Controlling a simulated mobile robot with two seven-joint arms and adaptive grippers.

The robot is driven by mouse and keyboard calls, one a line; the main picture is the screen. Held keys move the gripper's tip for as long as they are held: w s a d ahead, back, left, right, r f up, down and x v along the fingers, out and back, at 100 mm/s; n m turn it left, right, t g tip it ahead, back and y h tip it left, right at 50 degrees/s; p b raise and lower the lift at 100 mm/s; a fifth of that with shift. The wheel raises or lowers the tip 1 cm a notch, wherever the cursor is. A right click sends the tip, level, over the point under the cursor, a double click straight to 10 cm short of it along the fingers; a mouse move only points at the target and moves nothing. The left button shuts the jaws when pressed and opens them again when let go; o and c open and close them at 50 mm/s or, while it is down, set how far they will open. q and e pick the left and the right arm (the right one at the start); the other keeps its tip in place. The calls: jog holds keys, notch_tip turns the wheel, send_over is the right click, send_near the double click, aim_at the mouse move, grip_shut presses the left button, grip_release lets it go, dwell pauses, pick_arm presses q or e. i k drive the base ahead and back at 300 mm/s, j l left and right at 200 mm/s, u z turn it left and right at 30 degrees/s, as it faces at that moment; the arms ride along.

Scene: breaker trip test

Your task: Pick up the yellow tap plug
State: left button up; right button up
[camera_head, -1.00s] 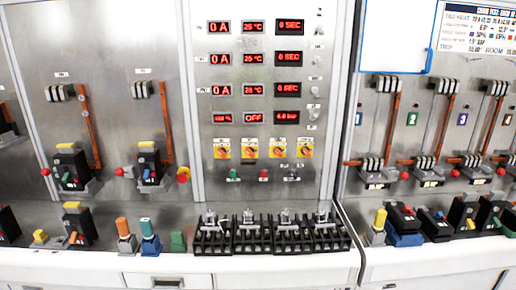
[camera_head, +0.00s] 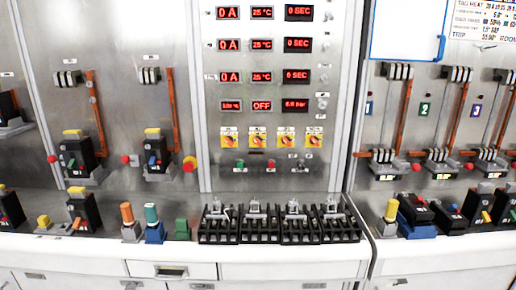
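Two yellow-topped plugs show on the counter. One yellow plug (camera_head: 391,211) stands upright on a pale base right of the panel seam, next to a blue-based black breaker. Another yellow-topped piece (camera_head: 44,222) sits on a pale base at the left. I cannot tell which one is the tap plug meant. An orange plug (camera_head: 127,215), a teal plug (camera_head: 152,217) with a blue base and a green plug (camera_head: 182,229) stand between them. Neither of my grippers is in view.
A row of black terminal blocks (camera_head: 278,223) stands on the counter's middle. Black breakers (camera_head: 83,210) stand near the left yellow piece, and several more stand at the right. The metal panel (camera_head: 140,110) rises behind. The white counter front (camera_head: 290,250) has drawers.

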aim_at(44, 221)
jog(key=u, duration=1.5)
